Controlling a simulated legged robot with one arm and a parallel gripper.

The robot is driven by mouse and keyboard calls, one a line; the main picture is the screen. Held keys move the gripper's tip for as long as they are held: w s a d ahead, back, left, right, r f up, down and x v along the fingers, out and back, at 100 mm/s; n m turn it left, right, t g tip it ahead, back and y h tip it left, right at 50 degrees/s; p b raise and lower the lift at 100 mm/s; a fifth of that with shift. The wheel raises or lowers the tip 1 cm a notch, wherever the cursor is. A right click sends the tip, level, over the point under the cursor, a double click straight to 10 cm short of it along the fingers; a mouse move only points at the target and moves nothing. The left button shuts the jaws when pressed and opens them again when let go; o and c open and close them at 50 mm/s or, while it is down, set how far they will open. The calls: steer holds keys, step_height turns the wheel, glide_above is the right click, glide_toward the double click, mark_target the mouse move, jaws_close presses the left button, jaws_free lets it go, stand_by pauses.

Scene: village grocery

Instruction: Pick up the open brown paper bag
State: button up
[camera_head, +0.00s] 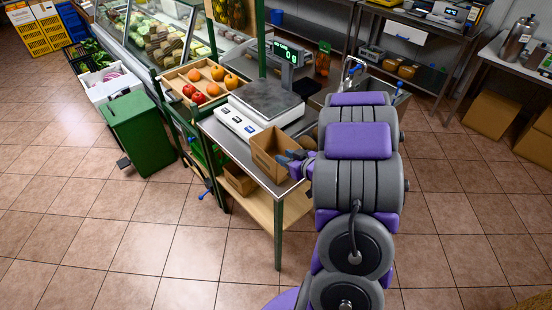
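The open brown paper bag (268,158) stands upright near the front corner of the metal counter (238,150), its open top facing up. My gripper (287,158) is at the bag's right side, with its dark fingertips at or over the bag's right edge. I cannot tell whether the fingers touch the bag or how far apart they are. My own arm hides the counter area to the right of the bag.
A scale (266,101) with a display stands behind the bag. A wooden tray (178,82) of fruit is behind left. A green bin (140,132) stands on the floor at left. Cardboard boxes (491,113) sit at right. The tiled floor in front is clear.

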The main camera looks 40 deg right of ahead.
steer(key=b+x, duration=0.2)
steer(key=x, duration=0.5)
steer(key=b+x, duration=0.2)
steer(key=x, duration=0.6)
steer(key=shift+w+a+f, duration=0.1)
steer(key=shift+a+f, duration=0.15)
steer(key=shift+f, duration=0.05)
jaws_close()
